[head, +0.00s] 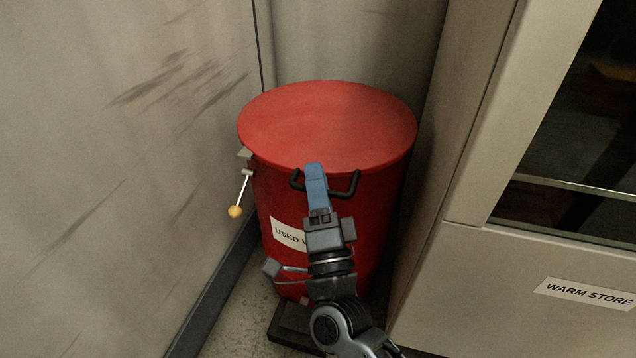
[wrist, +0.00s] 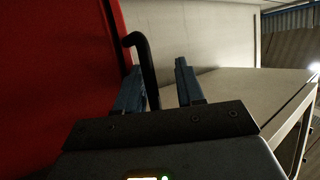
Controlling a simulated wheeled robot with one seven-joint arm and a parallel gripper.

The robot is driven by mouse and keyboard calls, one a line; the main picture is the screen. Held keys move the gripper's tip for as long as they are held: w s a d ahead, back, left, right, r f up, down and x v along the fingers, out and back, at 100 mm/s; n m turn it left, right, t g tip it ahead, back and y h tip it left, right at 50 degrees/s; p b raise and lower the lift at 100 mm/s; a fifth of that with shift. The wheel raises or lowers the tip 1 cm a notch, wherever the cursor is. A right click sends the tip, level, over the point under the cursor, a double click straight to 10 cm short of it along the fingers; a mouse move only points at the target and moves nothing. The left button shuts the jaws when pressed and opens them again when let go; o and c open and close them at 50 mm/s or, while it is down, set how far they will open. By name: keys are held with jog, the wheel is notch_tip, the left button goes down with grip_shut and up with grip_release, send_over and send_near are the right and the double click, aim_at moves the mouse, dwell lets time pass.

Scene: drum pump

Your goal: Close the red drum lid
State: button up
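The red drum (head: 380,215) stands in the corner with its round red lid (head: 325,120) lying across the top. No gap shows under the lid's near edge, but I cannot tell whether it is fully seated. A black bar handle (head: 352,187) juts from the near edge. My gripper (head: 315,170) is at this handle, its blue fingers crossing the handle's middle in the head view. Contact cannot be told.
A lever with a yellow ball (head: 236,211) sticks out from the drum's left side. A wall (head: 120,150) is close on the left. The warm store cabinet (head: 480,260) stands close on the right. Little free floor (head: 235,315) shows.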

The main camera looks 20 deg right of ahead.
jog(key=p+v, duration=0.1)
jog(key=v, duration=0.6)
jog(key=shift+s+f, duration=0.2)
jog(key=shift+s, duration=0.15)
jog(key=s+d+f+n+g+y, duration=0.2)
jog(key=s+d+n, duration=0.25)
jog(key=s, duration=0.45)
jog(key=s+d+f+n+g+y, duration=0.1)
jog(key=s+d+n+g+y, duration=0.15)
jog(key=s+n, duration=0.5)
jog(key=s+d+r+n+g+h, duration=0.1)
jog(key=s+r+n+g, duration=0.1)
jog(key=s, duration=0.6)
jog(key=s+d+r+n+g+h, duration=0.1)
jog(key=s+r+n+g, duration=0.1)
jog(key=s, duration=0.7)
notch_tip(320, 180, up, 30)
jog(key=p, duration=3)
jog(key=shift+d+r+n+g, duration=0.2)
jog(key=shift+r+n+g, duration=0.05)
jog(key=shift+n+g, duration=0.1)
